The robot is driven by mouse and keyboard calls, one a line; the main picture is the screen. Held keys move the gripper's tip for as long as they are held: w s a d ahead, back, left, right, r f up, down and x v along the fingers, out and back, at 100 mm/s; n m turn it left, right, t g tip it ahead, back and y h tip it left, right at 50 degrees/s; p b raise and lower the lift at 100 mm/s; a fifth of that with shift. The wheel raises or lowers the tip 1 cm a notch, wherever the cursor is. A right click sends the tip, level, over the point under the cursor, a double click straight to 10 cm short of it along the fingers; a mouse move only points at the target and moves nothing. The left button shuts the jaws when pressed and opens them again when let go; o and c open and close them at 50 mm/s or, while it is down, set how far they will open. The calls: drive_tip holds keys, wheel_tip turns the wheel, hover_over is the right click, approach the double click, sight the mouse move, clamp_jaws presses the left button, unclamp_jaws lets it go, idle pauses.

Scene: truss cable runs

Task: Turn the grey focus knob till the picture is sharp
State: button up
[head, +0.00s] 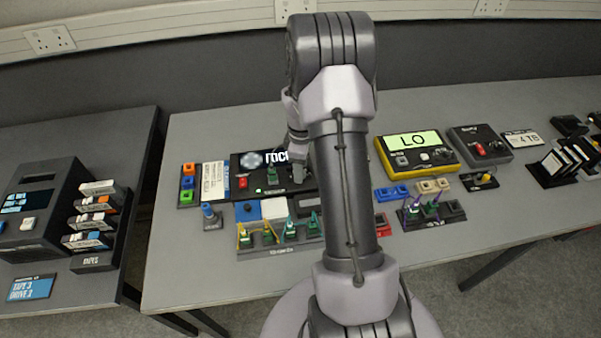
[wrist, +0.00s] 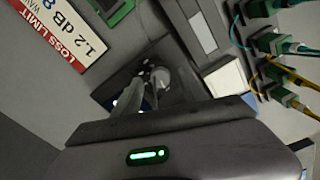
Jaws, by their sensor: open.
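My gripper (head: 298,172) points down over the right part of a black unit with large white letters (head: 262,160), partly hidden by my arm. In the wrist view my open fingers (wrist: 146,84) reach down to a small dark unit (wrist: 104,94). A rounded grey shape sits at the fingertips; I cannot tell whether it is the focus knob or a finger, nor whether there is contact. A bright bluish-white patch shows beside the fingers, mostly hidden. I cannot see whether a picture is sharp.
A red-and-white "LOSS LIMIT" card (wrist: 66,32) lies near the fingers. Green connectors with yellow and teal cables (wrist: 283,45) stand close by. A yellow meter reading "LO" (head: 417,150) stands to the right. A tape drive (head: 40,205) is on the left table.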

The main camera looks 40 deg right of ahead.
drive_tip(key=shift+f, duration=0.4)
clamp_jaws()
